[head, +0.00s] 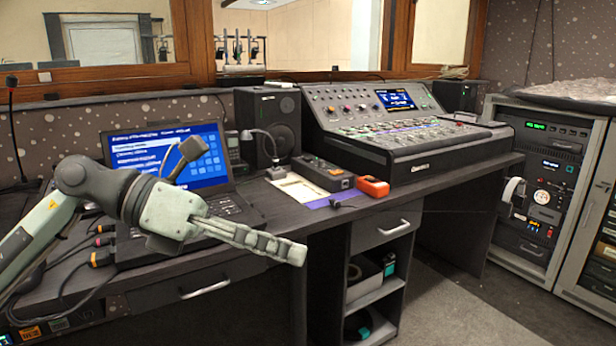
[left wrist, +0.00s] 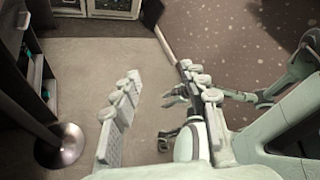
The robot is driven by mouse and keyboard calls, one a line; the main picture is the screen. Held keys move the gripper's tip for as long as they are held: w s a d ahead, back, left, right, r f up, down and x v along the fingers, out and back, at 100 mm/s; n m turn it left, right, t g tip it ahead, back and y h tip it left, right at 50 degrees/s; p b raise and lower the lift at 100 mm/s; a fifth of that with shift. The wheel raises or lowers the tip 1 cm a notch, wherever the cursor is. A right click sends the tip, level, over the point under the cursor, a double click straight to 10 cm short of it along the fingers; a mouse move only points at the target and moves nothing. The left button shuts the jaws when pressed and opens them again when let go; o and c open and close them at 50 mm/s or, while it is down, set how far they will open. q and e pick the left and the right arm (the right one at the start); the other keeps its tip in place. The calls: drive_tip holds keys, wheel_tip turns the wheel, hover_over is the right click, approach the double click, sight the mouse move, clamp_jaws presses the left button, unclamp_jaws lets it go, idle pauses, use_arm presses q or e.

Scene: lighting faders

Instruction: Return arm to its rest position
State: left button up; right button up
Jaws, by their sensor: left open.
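My left arm reaches into the head view from the left, in front of the laptop. Its gripper (head: 298,252) points right, out over the front edge of the desk. The head view shows the fingers nearly edge-on. In the left wrist view the two fingers (left wrist: 161,75) stand apart with nothing held between them, above the carpet. The mixing console (head: 410,167) with its faders and lit screen stands on the desk at the back, well away from the gripper. My right gripper does not show in the head view.
The laptop (head: 177,160) is behind my left arm, with cables at left. A black speaker (head: 268,122), a small dark box (head: 322,172) and an orange device (head: 372,186) are on the desk. Equipment racks (head: 547,180) stand at right. Open carpet (head: 470,285) lies at front right.

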use_arm(q)
drive_tip(key=w+a+r+n+t+h, duration=0.1)
drive_tip(key=w+r+n+t+h, duration=0.25)
drive_tip(key=n+t, duration=0.35)
drive_tip(key=w+a+r+n+t+h, duration=0.25)
drive_tip(key=w+n+t, duration=0.25)
drive_tip(key=n, duration=0.3)
drive_tip(key=w+a+f+n+t+y, duration=0.3)
drive_tip(key=a+f+n+y, duration=0.4)
drive_tip(key=f+n+y, duration=0.3)
drive_tip(key=w+a+f+n+t+y, duration=0.35)
drive_tip(key=a+f+n+y, duration=0.4)
drive_tip(key=f+n, duration=0.35)
drive_tip(key=s+a+f+n+g+y+p, duration=0.15)
drive_tip(key=s+a+f+n+g, duration=0.35)
drive_tip(key=f, duration=0.6)
drive_tip(key=s+a+f+n+g+y+b, duration=0.15)
drive_tip(key=s+f+g+y, duration=0.35)
drive_tip(key=f, duration=0.6)
drive_tip(key=s+f+n+g+h, duration=0.1)
drive_tip(key=s+f+g, duration=0.2)
drive_tip(key=s+f, duration=0.3)
drive_tip(key=s+d+f+n+g+h+p, duration=0.1)
drive_tip(key=s+f, duration=0.5)
drive_tip(key=s, duration=0.8)
drive_tip(key=shift+d+f+n+g+h, duration=0.2)
drive_tip(key=shift+n+g+h, duration=0.4)
drive_tip(key=shift+g, duration=0.35)
